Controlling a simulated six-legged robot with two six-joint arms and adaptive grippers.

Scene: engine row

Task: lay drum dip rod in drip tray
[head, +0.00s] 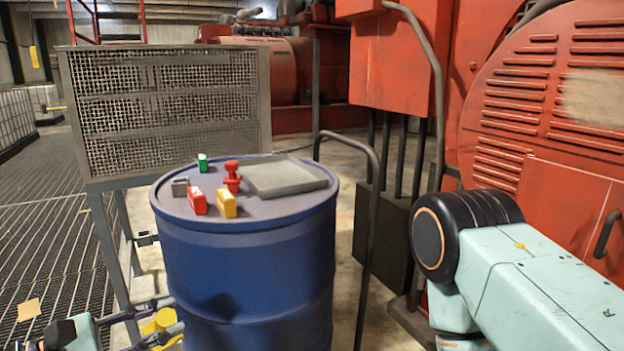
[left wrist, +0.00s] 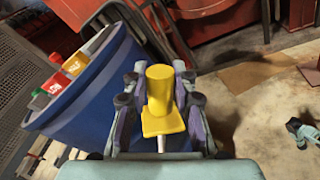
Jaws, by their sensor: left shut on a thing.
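My left gripper (head: 150,326) is at the lower left of the head view, low beside the blue drum (head: 246,275). It is shut on the yellow handle (left wrist: 160,92) of the dip rod, between both fingers in the left wrist view. A short pale piece of the rod shows below the handle there; the rest is hidden. In the head view the yellow handle (head: 161,320) is partly covered by the fingers. The flat grey drip tray (head: 285,177) lies on the drum's lid at the right, with nothing seen in it.
Left of the tray on the lid stand a red fitting (head: 232,177), a red box (head: 198,201), a yellow box (head: 227,203), a green item (head: 203,162) and a grey block (head: 180,187). A mesh-fronted frame (head: 170,100) stands behind. A bent grey rail (head: 372,220) passes right of the drum.

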